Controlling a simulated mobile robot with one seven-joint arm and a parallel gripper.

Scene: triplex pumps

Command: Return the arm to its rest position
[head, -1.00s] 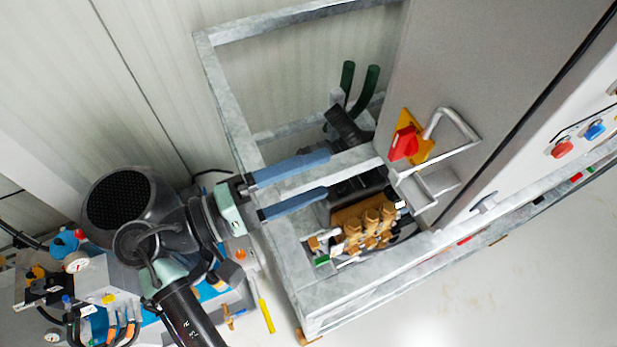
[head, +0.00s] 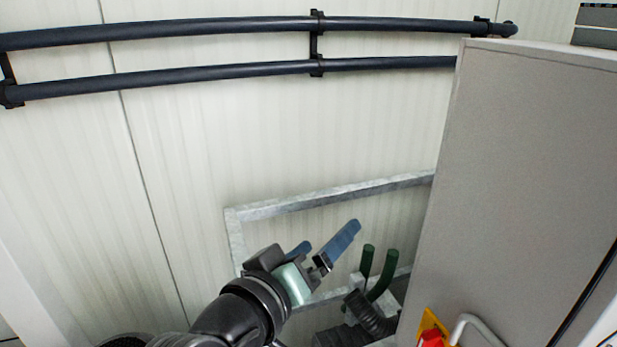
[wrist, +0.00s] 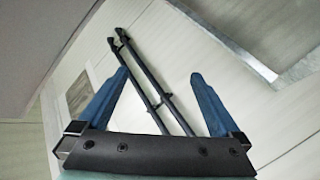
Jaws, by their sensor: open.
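My gripper (head: 328,240) shows low in the middle of the head view, with two blue fingers pointing up and to the right. It is open, with nothing between the fingers. It is in front of the ribbed wall and the upper part of the metal frame. In the wrist view my gripper (wrist: 160,85) shows its two blue fingers spread apart with a clear gap. My dark arm enters from the bottom edge of the head view.
Two dark pipes (head: 210,72) run along the wall above. A grey cabinet (head: 530,160) stands at the right, with a red switch (head: 431,338) low on it. The galvanized frame (head: 330,194) and green hoses (head: 382,275) are close to my gripper. Bare wall is at the left.

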